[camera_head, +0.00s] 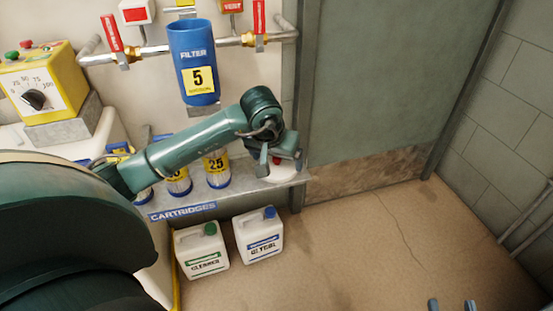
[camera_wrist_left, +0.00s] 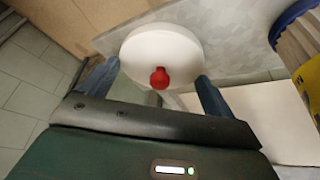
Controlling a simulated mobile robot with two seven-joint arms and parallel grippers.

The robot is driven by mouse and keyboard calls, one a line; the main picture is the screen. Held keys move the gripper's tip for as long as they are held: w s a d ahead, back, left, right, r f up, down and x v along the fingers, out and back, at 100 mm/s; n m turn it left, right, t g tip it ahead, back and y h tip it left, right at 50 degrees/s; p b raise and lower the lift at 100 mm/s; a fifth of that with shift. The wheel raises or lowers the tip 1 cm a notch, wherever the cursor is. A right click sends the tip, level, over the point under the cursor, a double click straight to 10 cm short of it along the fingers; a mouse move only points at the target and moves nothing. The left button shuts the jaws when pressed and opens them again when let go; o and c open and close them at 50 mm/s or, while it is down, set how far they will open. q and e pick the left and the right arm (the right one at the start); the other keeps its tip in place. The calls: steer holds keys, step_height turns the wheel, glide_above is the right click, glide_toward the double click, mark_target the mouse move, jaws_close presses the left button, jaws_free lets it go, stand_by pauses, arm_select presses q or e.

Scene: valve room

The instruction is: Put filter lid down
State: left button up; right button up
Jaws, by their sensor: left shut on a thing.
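The filter lid is a white disc with a red knob. In the left wrist view the lid (camera_wrist_left: 160,54) sits between the two blue fingers of my left gripper (camera_wrist_left: 158,84), which is shut on it. In the head view my left gripper (camera_head: 279,158) is at the right end of the cartridge shelf and largely hides the lid. I cannot tell whether the lid touches the shelf. The blue filter housing (camera_head: 193,62), marked 5, hangs on the pipe with its top uncovered. My right gripper (camera_head: 452,305) shows only two blue fingertips, apart, at the bottom edge.
Cartridges, one marked 25 (camera_head: 217,170), stand on the grey shelf (camera_head: 245,188) left of my left gripper. Cleaner (camera_head: 202,250) and glycol (camera_head: 258,236) jugs stand on the floor below. A yellow dial box (camera_head: 40,82) is at left. The floor at right is clear.

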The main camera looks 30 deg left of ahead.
arm_select(q)
steer(key=shift+r, duration=0.1)
steer(key=o, duration=0.7)
steer(key=shift+o, duration=0.2)
